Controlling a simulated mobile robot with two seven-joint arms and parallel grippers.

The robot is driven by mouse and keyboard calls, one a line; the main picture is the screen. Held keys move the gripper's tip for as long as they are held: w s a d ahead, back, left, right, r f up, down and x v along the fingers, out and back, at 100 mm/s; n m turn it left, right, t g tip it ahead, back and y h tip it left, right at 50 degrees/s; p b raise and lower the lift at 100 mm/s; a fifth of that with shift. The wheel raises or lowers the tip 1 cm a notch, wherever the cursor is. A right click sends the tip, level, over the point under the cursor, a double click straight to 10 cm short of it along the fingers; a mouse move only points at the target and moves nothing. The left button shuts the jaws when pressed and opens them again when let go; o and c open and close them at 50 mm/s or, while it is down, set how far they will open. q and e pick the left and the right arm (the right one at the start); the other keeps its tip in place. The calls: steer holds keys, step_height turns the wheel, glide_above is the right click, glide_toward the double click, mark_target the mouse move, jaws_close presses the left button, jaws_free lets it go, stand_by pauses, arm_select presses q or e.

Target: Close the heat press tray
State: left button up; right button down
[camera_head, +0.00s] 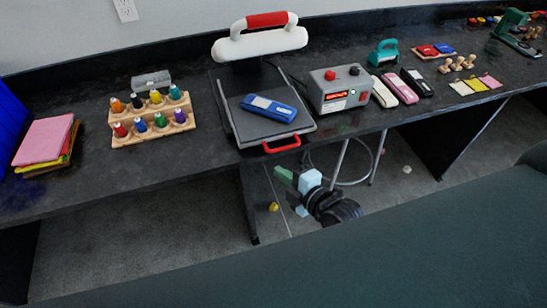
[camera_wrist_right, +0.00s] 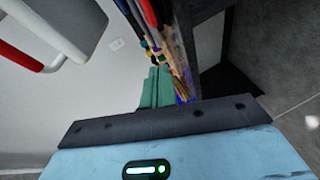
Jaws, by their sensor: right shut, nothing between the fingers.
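The heat press stands on the black counter, with its raised white arm and red grip (camera_head: 267,20) at the back. Its grey tray (camera_head: 248,130) sticks out to the counter's front edge, with a red handle (camera_head: 282,147) at the front. A blue box-like object (camera_head: 269,108) lies on the tray. My right gripper (camera_head: 283,174), with green fingers, is shut and empty in front of and below the tray handle, apart from it in the picture. The green fingertips also show in the right wrist view (camera_wrist_right: 156,87). My left gripper is not in view.
A wooden rack of coloured bottles (camera_head: 152,118) stands left of the press. A grey control box (camera_head: 336,90) stands close on its right. A stool (camera_head: 346,160) stands under the counter behind my right gripper. The floor at left is clear.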

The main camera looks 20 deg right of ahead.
steer(key=w+f, duration=0.2)
steer(key=w, duration=0.5)
steer(key=shift+w+a+f, duration=0.2)
steer(key=shift+w+f, duration=0.05)
steer(key=shift+w, duration=0.1)
steer(key=shift+d, duration=0.1)
